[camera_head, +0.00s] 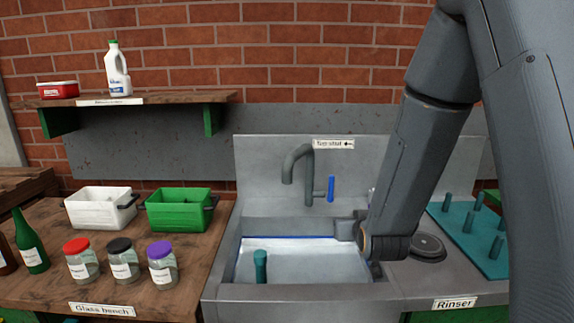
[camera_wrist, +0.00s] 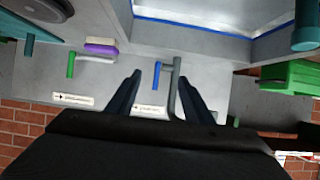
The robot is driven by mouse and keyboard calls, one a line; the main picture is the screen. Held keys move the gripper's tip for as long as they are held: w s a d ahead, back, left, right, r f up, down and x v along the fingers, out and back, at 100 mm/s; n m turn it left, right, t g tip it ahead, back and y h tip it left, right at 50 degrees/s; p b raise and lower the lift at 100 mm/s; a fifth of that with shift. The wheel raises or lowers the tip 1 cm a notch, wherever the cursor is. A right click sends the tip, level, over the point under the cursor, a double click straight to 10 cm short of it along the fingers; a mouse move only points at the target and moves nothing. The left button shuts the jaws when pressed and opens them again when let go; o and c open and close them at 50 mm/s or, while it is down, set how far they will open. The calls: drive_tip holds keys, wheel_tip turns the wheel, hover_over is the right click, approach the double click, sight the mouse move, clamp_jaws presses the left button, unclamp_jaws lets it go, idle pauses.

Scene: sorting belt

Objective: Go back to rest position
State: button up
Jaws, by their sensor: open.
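My gripper (camera_head: 346,229) is over the right side of the sink in the head view, largely hidden behind my own arm. In the wrist view my gripper (camera_wrist: 160,76) shows two dark fingers spread apart with nothing between them. The gray tap (camera_wrist: 172,92) and its blue lever (camera_wrist: 156,75) appear beyond the fingers. In the head view the tap (camera_head: 306,165) and upright blue lever (camera_head: 331,189) stand left of my gripper, apart from it.
The sink (camera_head: 225,291) has pale water and a teal peg (camera_head: 260,266). The glass bench (camera_head: 40,284) at left carries jars, bottles, a white crate (camera_head: 98,211) and a green crate (camera_head: 176,213). A teal peg rack (camera_head: 462,236) stands at right. A shelf (camera_head: 165,97) is above.

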drive_tip(key=s+f+g+b, duration=0.1)
drive_tip(key=s+f+g, duration=0.1)
drive_tip(key=s, duration=0.1)
drive_tip(key=s+f+g+b, duration=0.1)
drive_tip(key=s+f+g, duration=0.1)
drive_tip(key=s+f, duration=0.1)
drive_tip(key=s+d+f+g+b, duration=0.1)
drive_tip(key=s+f+g, duration=0.1)
drive_tip(key=s, duration=0.3)
drive_tip(key=shift+f+b, duration=0.3)
drive_tip(key=shift+f, duration=0.1)
drive_tip(key=s+f+g+b, duration=0.2)
drive_tip(key=s+g, duration=0.4)
drive_tip(key=s, duration=1)
drive_tip(key=shift+d+g+b, duration=0.3)
drive_tip(key=shift+d+b, duration=0.15)
drive_tip(key=shift+b, duration=0.05)
